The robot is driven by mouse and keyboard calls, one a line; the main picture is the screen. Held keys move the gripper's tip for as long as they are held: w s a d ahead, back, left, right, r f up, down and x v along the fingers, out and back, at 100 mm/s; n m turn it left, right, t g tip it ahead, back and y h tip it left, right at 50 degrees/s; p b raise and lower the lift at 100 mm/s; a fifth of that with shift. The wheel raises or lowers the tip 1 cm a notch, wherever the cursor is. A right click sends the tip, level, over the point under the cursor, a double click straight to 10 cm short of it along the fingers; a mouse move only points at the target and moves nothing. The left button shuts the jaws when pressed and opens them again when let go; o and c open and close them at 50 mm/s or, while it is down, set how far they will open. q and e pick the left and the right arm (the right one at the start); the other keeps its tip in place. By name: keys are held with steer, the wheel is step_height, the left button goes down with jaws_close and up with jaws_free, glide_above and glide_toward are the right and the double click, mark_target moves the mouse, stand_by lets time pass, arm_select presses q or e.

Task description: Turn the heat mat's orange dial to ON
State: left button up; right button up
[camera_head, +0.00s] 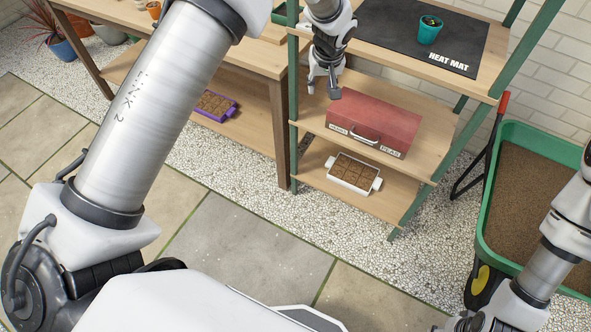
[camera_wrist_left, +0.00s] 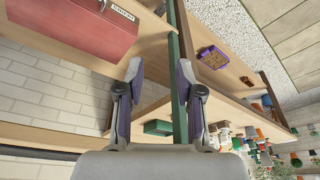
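The black heat mat (camera_head: 385,32), with white "HEAT MAT" lettering, lies on the upper shelf of the green-framed rack. A teal pot (camera_head: 429,31) with a small plant stands on it. I cannot make out the orange dial in either view. My left gripper (camera_head: 323,89) is below and left of the mat in the head view, near the rack's left post. In the left wrist view my left gripper (camera_wrist_left: 160,72) has its fingers apart with nothing held. My right arm shows at the lower right, but its fingers are out of the picture.
A red metal box (camera_head: 373,124) sits on the middle shelf, near the left gripper; a white seed tray (camera_head: 353,174) is below it. A green rack post (camera_wrist_left: 176,60) runs behind the left fingers. A green wheelbarrow (camera_head: 487,220) stands right.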

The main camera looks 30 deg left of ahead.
arm_select(q)
steer(key=s+f+m+b, duration=0.1)
steer(key=s+f+b, duration=0.2)
steer(key=s+f, duration=0.3)
steer(key=s+a+f+m+g+h+b, duration=0.1)
steer(key=s+f+b, duration=0.2)
steer(key=s+f, duration=0.4)
step_height(320, 180, down, 8)
steer(key=shift+f+m, duration=0.1)
steer(key=shift+m, duration=0.2)
steer(key=shift+a, duration=0.1)
